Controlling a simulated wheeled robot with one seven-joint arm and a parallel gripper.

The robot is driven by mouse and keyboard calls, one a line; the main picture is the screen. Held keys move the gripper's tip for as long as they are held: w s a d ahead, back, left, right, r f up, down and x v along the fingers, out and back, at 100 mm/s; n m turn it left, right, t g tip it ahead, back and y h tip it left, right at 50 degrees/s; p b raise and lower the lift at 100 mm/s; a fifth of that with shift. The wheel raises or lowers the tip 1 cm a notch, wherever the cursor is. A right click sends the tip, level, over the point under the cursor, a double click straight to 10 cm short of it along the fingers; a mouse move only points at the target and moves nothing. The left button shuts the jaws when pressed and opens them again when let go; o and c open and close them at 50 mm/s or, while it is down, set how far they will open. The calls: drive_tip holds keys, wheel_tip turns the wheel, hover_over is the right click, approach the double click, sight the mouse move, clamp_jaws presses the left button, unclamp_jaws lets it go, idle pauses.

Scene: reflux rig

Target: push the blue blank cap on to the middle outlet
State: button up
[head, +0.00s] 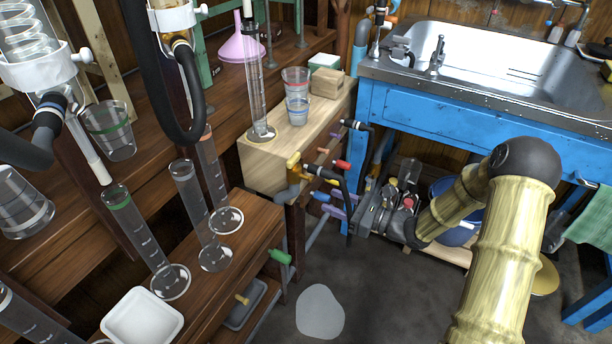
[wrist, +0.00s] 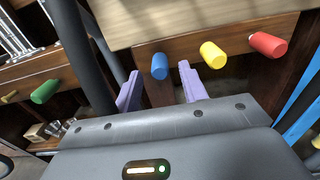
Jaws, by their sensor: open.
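The blue blank cap (wrist: 160,66) sits on the dark wooden rail under the bench top in the wrist view. In the head view it is a small blue piece (head: 320,197) by my fingertips. My gripper (wrist: 159,78) is open, its two purple fingers one on each side of the blue cap, with gaps showing between. In the head view my gripper (head: 327,203) reaches the bench from the right. Whether the fingers touch the cap cannot be told. I cannot make out for sure which fitting is the middle outlet.
A yellow cap (wrist: 212,54) and a red cap (wrist: 268,44) stand right of the blue one on the same rail. A green cap (wrist: 44,90) is on a lower rail at left. A black hose (head: 347,215) hangs near my gripper. Glass cylinders (head: 258,85) stand on the benches.

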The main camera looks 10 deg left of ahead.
drive_tip(key=shift+w+a, duration=0.2)
drive_tip(key=shift+a, duration=0.45)
drive_tip(key=shift+p, duration=0.8)
idle(0.7)
drive_tip(key=shift+c, duration=0.2)
clamp_jaws()
drive_tip(key=shift+d, duration=0.15)
drive_tip(key=shift+p+v, duration=0.95)
drive_tip(key=shift+v, duration=1.85)
drive_tip(key=shift+s, duration=0.1)
